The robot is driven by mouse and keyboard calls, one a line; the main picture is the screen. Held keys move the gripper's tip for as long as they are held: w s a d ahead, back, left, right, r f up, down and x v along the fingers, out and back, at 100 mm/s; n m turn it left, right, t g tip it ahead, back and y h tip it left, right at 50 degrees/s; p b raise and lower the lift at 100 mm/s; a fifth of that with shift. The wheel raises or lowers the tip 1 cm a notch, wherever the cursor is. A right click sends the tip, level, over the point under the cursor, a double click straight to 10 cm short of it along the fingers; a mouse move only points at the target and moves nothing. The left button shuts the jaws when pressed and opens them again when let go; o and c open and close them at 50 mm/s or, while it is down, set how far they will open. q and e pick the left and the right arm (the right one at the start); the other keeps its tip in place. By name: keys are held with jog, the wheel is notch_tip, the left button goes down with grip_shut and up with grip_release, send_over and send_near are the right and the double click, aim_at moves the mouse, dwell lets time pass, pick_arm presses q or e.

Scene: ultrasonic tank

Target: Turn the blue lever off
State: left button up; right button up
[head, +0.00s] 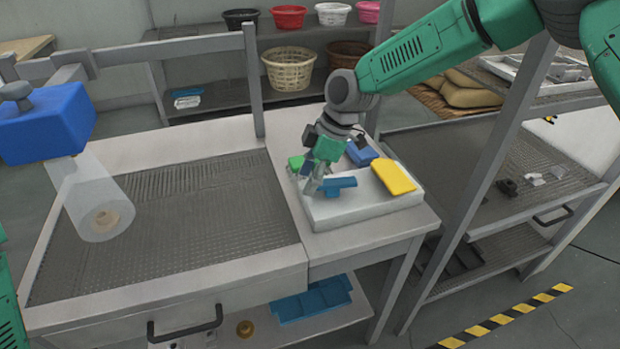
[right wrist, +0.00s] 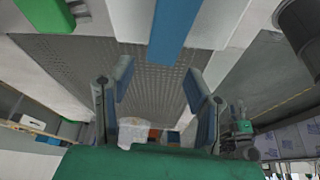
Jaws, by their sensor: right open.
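A white box (head: 345,208) on the right part of the bench carries coloured pieces. A blue lever (head: 337,186) lies at its front middle, and a second blue piece (head: 361,153) shows farther back. My right gripper (head: 313,180) is just left of the front blue lever, pointing down, open and apparently empty. In the right wrist view, the spread fingers (right wrist: 158,88) show with a blue bar (right wrist: 170,25) beyond them at the top. I cannot tell whether a finger touches the lever. My left gripper is out of view.
A yellow piece (head: 393,177) is right of the blue lever, and a green piece (head: 296,163) is partly behind my gripper. A wide mesh-bottomed basin (head: 190,215) lies left. A blue block with a clear cylinder (head: 95,205) hangs over it. A shelf frame (head: 487,180) stands close on the right.

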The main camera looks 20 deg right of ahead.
aim_at(322, 182)
jog(key=shift+a+f, duration=0.2)
jog(key=shift+f, duration=0.05)
jog(key=shift+d+f, duration=0.1)
jog(key=d, duration=0.3)
jog(key=shift+f, duration=0.2)
jog(key=shift+c, duration=1.3)
jog(key=shift+d, duration=0.15)
grip_shut()
jog(key=shift+a+r, duration=0.15)
jog(key=shift+a, duration=1.05)
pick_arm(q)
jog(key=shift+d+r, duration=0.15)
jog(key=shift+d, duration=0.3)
pick_arm(e)
jog(key=shift+w+d, duration=0.1)
jog(key=shift+d, duration=0.05)
jog(key=shift+d, duration=0.1)
